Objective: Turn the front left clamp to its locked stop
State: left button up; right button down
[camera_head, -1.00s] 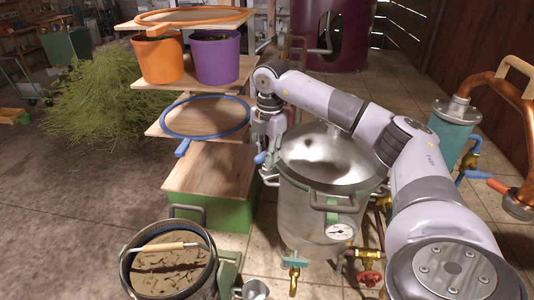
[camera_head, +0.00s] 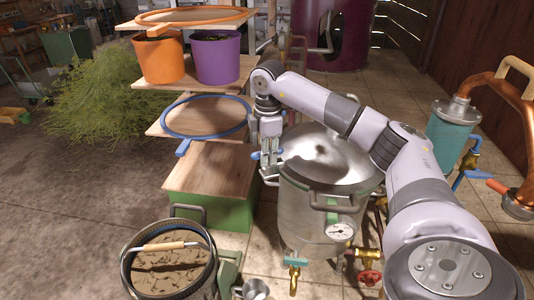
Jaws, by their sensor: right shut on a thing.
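The steel still pot (camera_head: 320,205) stands right of centre with its domed lid (camera_head: 325,150) on. My right arm reaches across from the right, above the lid. My right gripper (camera_head: 268,158) points down at the left edge of the lid, shut on the small blue handle (camera_head: 255,155) of a clamp at the pot's left rim. The fingers hide most of this clamp. Bits of blue show on both sides of the fingers. My left gripper is not in view.
Wooden shelves (camera_head: 215,165) stand close left of the gripper, with a blue hoop (camera_head: 205,116), an orange pot (camera_head: 160,57) and a purple pot (camera_head: 217,58). A basket (camera_head: 130,285) is at the front left. A teal condenser (camera_head: 450,135) with copper pipe stands right.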

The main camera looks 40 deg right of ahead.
jog(key=shift+w+r, duration=0.1)
jog(key=shift+r, duration=0.05)
jog(key=c, duration=1.5)
grip_release()
jog(key=shift+o, duration=0.2)
notch_tip(320, 180, up, 12)
jog(key=shift+s+a, duration=0.15)
jog(key=shift+s, duration=0.25)
